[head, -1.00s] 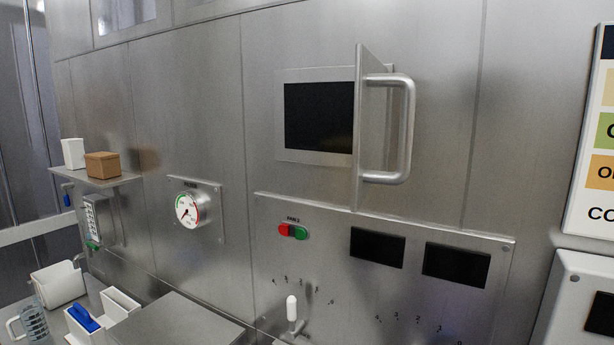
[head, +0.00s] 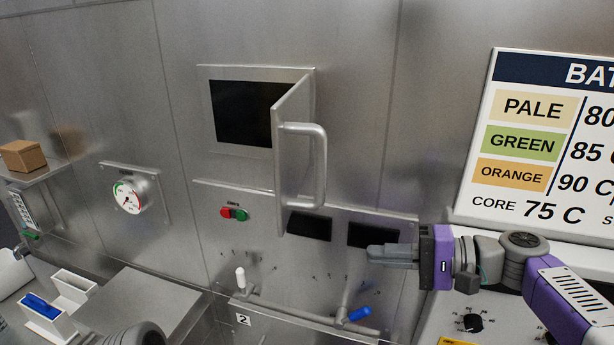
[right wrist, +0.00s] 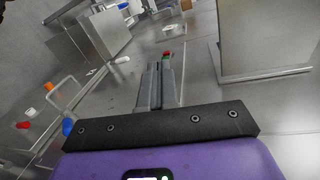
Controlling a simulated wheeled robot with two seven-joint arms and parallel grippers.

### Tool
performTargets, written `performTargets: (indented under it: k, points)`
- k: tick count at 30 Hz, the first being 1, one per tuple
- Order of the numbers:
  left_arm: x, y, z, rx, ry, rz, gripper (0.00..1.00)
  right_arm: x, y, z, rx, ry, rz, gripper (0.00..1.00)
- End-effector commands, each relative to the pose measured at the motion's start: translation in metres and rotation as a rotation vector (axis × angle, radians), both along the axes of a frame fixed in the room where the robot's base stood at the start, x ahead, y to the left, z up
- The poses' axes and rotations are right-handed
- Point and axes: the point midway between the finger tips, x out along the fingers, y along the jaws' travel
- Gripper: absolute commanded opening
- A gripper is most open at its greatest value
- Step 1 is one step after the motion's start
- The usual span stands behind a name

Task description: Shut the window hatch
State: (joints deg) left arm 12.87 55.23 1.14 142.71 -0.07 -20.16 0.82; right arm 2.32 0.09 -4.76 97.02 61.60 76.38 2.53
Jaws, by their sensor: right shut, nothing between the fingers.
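The window hatch door (head: 292,160) is a steel panel hinged on the wall, swung open so it sticks out. Its pale bar handle (head: 319,165) faces right. Behind it is the dark window opening (head: 240,112) in a steel frame. My right gripper (head: 372,253) is shut and empty, below and to the right of the handle, apart from it and pointing left. Its closed fingers also show in the right wrist view (right wrist: 158,82). A grey panel at the right of that view (right wrist: 265,40) appears to be the hatch door. My left gripper is not in view.
Below the hatch is a control panel with red and green buttons (head: 234,214), dark displays (head: 309,226) and a blue-handled lever (head: 360,314). A dial gauge (head: 130,198) is at left. A temperature chart (head: 540,140) hangs at right. Space in front of the handle looks clear.

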Motion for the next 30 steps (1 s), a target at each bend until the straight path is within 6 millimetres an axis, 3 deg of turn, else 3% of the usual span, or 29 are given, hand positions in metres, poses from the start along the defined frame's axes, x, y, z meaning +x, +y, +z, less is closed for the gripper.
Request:
performTargets:
  k: [1,3,7,14,24,30]
  points:
    - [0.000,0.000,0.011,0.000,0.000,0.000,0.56,-0.018,-0.003,0.043,0.040,-0.062,0.032,0.00]
    - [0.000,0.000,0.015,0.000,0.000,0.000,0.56,-0.039,-0.006,0.079,0.083,-0.122,0.076,0.00]
    - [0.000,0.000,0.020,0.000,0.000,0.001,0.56,-0.064,-0.009,0.114,0.125,-0.189,0.130,0.00]
    - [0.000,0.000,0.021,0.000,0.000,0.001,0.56,-0.068,0.012,0.120,0.136,-0.203,0.149,0.00]
    - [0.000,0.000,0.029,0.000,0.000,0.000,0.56,-0.056,0.084,0.120,0.135,-0.200,0.149,0.00]
    - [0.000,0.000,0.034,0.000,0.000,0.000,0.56,-0.050,0.115,0.120,0.135,-0.200,0.147,0.00]
